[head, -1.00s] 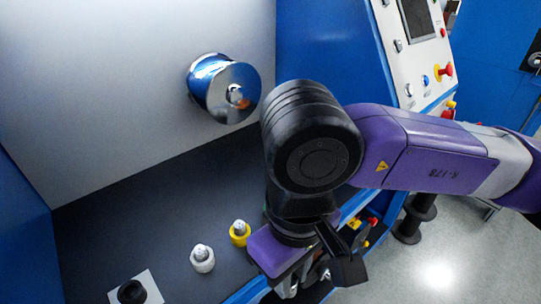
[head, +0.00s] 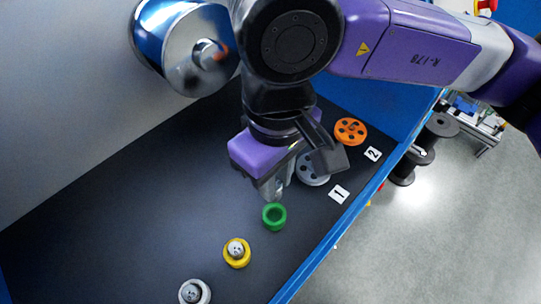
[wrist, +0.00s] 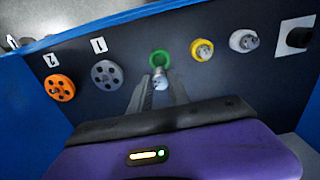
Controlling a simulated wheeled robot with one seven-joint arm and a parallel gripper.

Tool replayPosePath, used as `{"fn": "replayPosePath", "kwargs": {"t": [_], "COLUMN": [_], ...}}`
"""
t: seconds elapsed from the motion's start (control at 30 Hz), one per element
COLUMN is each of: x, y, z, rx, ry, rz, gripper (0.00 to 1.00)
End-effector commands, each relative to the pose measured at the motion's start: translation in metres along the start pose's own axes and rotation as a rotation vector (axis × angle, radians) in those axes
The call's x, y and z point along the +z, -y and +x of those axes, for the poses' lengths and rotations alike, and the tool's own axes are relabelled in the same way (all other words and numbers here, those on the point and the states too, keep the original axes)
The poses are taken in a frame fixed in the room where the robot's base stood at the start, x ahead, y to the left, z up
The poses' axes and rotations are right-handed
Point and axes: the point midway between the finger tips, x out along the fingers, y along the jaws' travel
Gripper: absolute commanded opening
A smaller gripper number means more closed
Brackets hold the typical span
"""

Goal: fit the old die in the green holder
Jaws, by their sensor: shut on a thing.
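My gripper (wrist: 160,90) is shut on a small silver die, the old die (wrist: 160,79), which shows between the fingertips in the wrist view. The green holder (head: 274,216) is a round open cup on the dark table in the head view, and its middle looks empty there. In the head view my gripper (head: 272,192) is just above and behind the holder, and the die is hard to make out. In the wrist view the die overlaps the near edge of the green holder (wrist: 161,56); I cannot tell whether they touch.
A yellow holder (head: 236,258) and a white holder (head: 205,297) each carry a silver die. A grey pulley (head: 314,172) and an orange pulley (head: 350,131) lie by labels 1 and 2. A big chrome roller (head: 178,50) juts from the wall. The blue table edge runs along the right.

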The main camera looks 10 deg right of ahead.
Motion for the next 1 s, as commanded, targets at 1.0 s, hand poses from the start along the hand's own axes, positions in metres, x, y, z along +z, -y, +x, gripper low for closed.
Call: {"fn": "replayPosePath", "kwargs": {"t": [1.0], "x": [0.0], "y": [0.0], "z": [0.069], "rx": [0.0], "ry": [0.001], "rz": [0.0], "gripper": [0.0]}}
